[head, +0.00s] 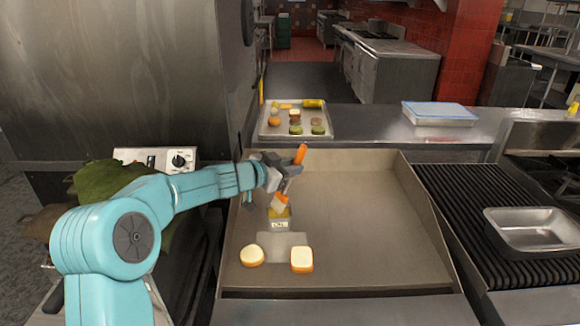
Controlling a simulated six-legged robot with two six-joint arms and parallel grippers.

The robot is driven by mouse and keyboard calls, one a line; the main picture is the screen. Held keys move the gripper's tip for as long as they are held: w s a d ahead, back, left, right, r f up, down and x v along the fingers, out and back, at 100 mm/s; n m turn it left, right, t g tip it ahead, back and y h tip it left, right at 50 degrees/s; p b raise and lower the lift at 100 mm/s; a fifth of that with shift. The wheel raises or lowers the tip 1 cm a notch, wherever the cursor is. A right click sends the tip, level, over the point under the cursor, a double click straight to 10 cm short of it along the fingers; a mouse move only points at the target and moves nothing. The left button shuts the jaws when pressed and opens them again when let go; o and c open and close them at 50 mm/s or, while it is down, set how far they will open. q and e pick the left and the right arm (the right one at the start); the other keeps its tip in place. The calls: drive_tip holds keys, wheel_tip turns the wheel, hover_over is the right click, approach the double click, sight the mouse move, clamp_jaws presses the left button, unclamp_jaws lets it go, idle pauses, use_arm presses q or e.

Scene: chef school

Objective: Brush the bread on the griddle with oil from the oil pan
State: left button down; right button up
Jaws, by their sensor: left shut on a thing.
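My left gripper (288,169) is shut on a brush with an orange handle (300,154). The brush head (279,203) points down at the small oil pan (280,225), which has a label on its front and yellow oil inside. Whether the bristles touch the oil, I cannot tell. The pan stands on the griddle (365,215). Two bread slices lie near the griddle's front: a round one (251,256) on the left and a squarer one (302,260) on the right. My right gripper is not in view.
A tray (270,130) with several food pieces is behind the griddle. A lidded container (440,113) stands on the back counter. A metal pan (535,230) sits on the ribbed grill (455,195) at right. The griddle's right half is clear, with raised side walls.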

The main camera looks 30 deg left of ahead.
use_arm(q)
drive_tip(key=shift+f+b, duration=0.5)
drive_tip(key=shift+b, duration=0.35)
idle(0.9)
idle(0.5)
wheel_tip(320, 180, up, 7)
drive_tip(key=p, duration=0.3)
idle(0.4)
idle(0.6)
